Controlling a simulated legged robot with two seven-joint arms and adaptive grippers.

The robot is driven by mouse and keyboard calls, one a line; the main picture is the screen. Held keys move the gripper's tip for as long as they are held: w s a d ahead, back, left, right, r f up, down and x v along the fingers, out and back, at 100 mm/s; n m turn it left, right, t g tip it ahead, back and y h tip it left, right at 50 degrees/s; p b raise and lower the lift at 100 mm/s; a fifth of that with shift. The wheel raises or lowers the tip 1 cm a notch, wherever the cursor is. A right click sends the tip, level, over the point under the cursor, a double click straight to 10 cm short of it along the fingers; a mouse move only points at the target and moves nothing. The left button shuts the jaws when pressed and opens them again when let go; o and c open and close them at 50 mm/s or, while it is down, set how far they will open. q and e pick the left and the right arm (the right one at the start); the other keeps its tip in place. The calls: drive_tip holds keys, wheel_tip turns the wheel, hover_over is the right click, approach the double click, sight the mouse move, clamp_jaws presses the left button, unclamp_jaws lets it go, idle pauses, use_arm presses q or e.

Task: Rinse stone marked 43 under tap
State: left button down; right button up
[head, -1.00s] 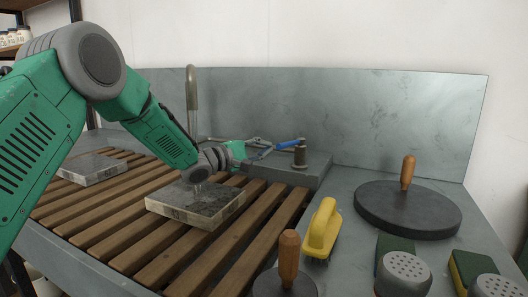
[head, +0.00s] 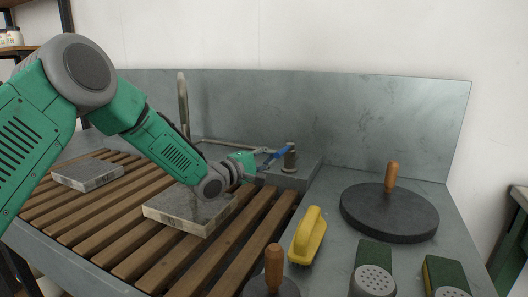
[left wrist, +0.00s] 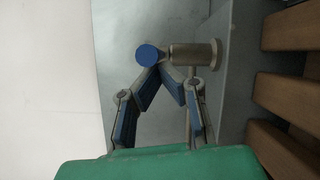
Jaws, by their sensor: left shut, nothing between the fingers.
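A grey stone slab (head: 180,209) lies flat on the wooden slats, below the tap spout. A second slab (head: 88,174) lies further left. Both have small side marks, too small to read surely. The metal gooseneck tap (head: 183,100) rises behind the nearer slab. My left gripper (head: 274,157) is shut and empty beside the upright bronze valve (head: 290,158). The left wrist view shows its blue-padded fingers meeting at the tips (left wrist: 165,72), close to a round blue cap (left wrist: 147,54) on the valve; contact is unclear. My wrist hides part of the nearer slab. My right gripper is out of view.
A dark disc with a wooden handle (head: 390,212) rests on the grey counter. Another wooden handle (head: 274,268) and green scrubbing blocks (head: 374,255) stand in front. A metal backsplash (head: 380,125) closes the back.

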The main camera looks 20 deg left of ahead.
use_arm(q)
drive_tip(key=v, duration=1.2)
